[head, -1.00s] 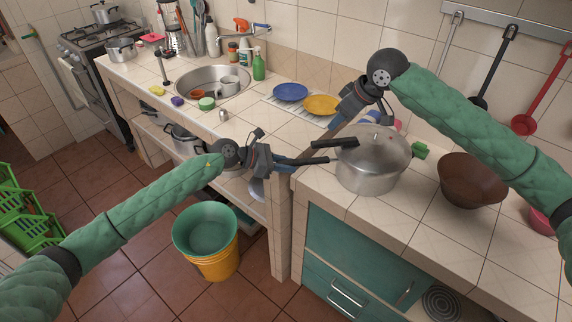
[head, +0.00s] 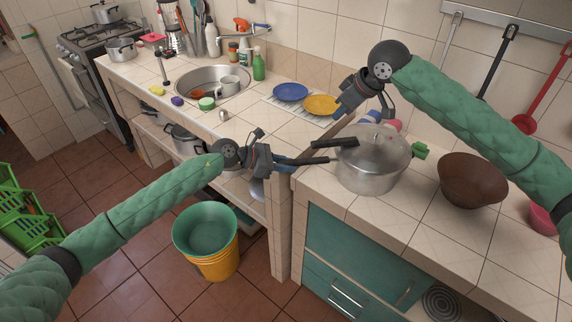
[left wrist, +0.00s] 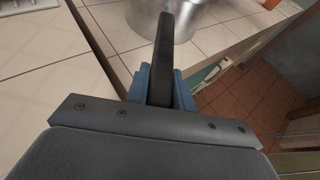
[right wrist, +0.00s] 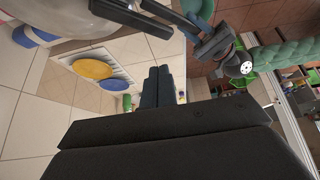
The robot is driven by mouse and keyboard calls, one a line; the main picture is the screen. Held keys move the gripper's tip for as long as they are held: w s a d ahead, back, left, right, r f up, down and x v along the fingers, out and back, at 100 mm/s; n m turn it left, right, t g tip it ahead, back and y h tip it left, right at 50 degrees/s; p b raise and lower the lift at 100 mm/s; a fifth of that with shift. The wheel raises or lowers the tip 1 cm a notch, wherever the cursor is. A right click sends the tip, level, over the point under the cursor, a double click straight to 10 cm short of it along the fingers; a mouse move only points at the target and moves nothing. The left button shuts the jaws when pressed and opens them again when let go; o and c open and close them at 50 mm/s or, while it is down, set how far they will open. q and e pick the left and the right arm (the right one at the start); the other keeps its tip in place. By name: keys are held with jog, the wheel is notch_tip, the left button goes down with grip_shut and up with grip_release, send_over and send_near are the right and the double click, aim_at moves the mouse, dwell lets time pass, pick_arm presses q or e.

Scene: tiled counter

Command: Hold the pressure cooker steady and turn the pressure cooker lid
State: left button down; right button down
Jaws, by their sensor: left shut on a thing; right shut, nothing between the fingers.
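The silver pressure cooker (head: 368,178) stands on the counter's near-left corner with its domed lid (head: 378,148) on top. The black lid handle (head: 335,142) points left, roughly above the black pot handle (head: 308,160). My left gripper (head: 285,161) is shut on the pot handle. In the left wrist view, the blue fingers (left wrist: 160,88) clasp both sides of that handle (left wrist: 165,45). My right gripper (head: 343,108) is shut and empty, above and behind the lid handle, apart from it. Its closed fingers show in the right wrist view (right wrist: 157,85), with the lid handle (right wrist: 128,18) to their upper left.
A brown bowl (head: 472,180) stands right of the cooker. Blue (head: 290,92) and yellow (head: 320,104) plates lie behind, by the sink (head: 212,86). A green sponge-like item (head: 420,150) is beside the cooker. Stacked buckets (head: 206,240) stand on the floor below my left arm.

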jog(key=w+a+r+n+h, duration=0.1)
jog(key=w+a+r, duration=0.3)
jog(key=a+r, duration=0.35)
jog(key=w+d+f+n+g+h, duration=0.1)
jog(key=f+n+g, duration=0.1)
jog(key=f, duration=0.8)
jog(key=w+d+f+n+g+h, duration=0.2)
jog(key=f, duration=0.9)
jog(key=shift+d+n+h, duration=0.2)
jog(key=shift+n+h, duration=0.1)
jog(key=shift+n, duration=0.1)
jog(key=shift+w, duration=0.1)
dwell(1.4)
jog(key=shift+s, duration=1.15)
